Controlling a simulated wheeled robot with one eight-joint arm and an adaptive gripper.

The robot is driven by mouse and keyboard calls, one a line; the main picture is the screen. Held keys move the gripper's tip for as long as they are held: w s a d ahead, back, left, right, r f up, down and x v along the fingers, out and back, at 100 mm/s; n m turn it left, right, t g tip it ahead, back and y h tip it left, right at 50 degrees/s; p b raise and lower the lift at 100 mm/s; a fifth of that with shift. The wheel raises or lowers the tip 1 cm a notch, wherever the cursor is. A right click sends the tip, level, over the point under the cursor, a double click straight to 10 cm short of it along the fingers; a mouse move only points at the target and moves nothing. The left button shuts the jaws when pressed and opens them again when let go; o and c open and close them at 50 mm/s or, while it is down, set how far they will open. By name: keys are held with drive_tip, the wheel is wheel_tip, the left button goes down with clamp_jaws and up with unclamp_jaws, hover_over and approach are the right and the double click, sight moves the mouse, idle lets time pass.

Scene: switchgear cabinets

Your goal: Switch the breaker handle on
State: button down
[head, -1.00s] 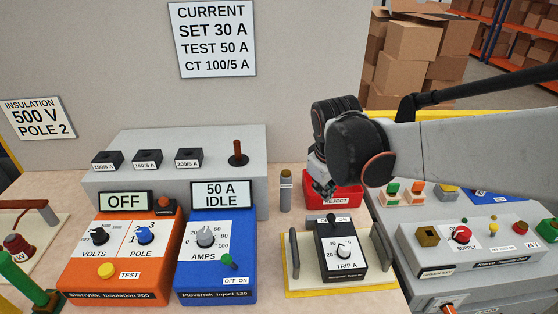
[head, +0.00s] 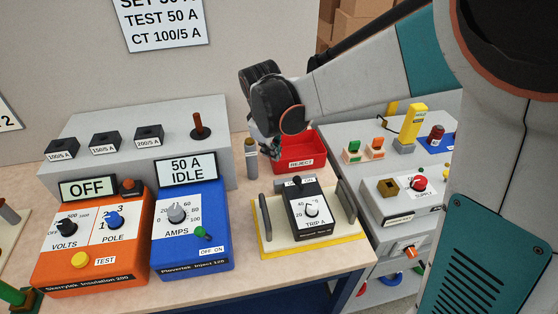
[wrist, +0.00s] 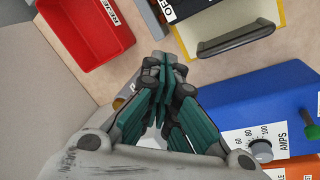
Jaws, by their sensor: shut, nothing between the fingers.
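The breaker (head: 309,219) is a dark box with a TRIP A dial, on a cream and yellow base plate between two upright grey handles. Its small dark handle (head: 297,181) stands at the top by an OFF/ON label; I cannot tell its position. In the wrist view only a corner of the breaker with its OFF label (wrist: 168,9) shows at the top edge. My gripper (wrist: 165,78) is shut and empty, above the bench. In the head view my gripper (head: 274,150) is partly hidden by the wrist, behind and left of the breaker, by the red bin.
The red REJECT bin (head: 301,166) stands behind the breaker. The blue injector (head: 190,240) reads 50 A IDLE, with the orange insulation tester (head: 92,258) further left. A small grey cylinder (head: 251,160) stands near my gripper. A grey supply cabinet (head: 402,207) is at the right.

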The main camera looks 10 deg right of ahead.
sight(299, 183)
drive_tip(key=b+x, duration=0.2)
drive_tip(key=x, duration=0.8)
drive_tip(key=shift+s+d+r+b, duration=0.15)
drive_tip(key=shift+s+d+r, duration=0.2)
drive_tip(key=shift+s+d, duration=0.35)
drive_tip(key=shift+s+d+r+b, duration=0.15)
drive_tip(key=shift+s+d+r, duration=0.25)
drive_tip(key=shift+s+d, duration=0.25)
drive_tip(key=shift+d+r+y, duration=0.35)
drive_tip(key=shift+d+y, duration=0.2)
drive_tip(key=shift+y, duration=0.45)
drive_tip(key=shift+d+r+m+y, duration=0.2)
drive_tip(key=shift+d+m+y, duration=0.1)
drive_tip(key=shift+d+y, duration=0.3)
drive_tip(key=d+y+b, duration=0.1)
drive_tip(key=y, duration=0.1)
drive_tip(key=d+y+b, duration=0.1)
drive_tip(key=y, duration=0.1)
drive_tip(key=shift+d+r, duration=0.15)
drive_tip(key=shift+d, duration=0.25)
drive_tip(key=shift+a+r, duration=0.2)
drive_tip(key=shift+a, duration=0.05)
drive_tip(key=shift+r, duration=0.1)
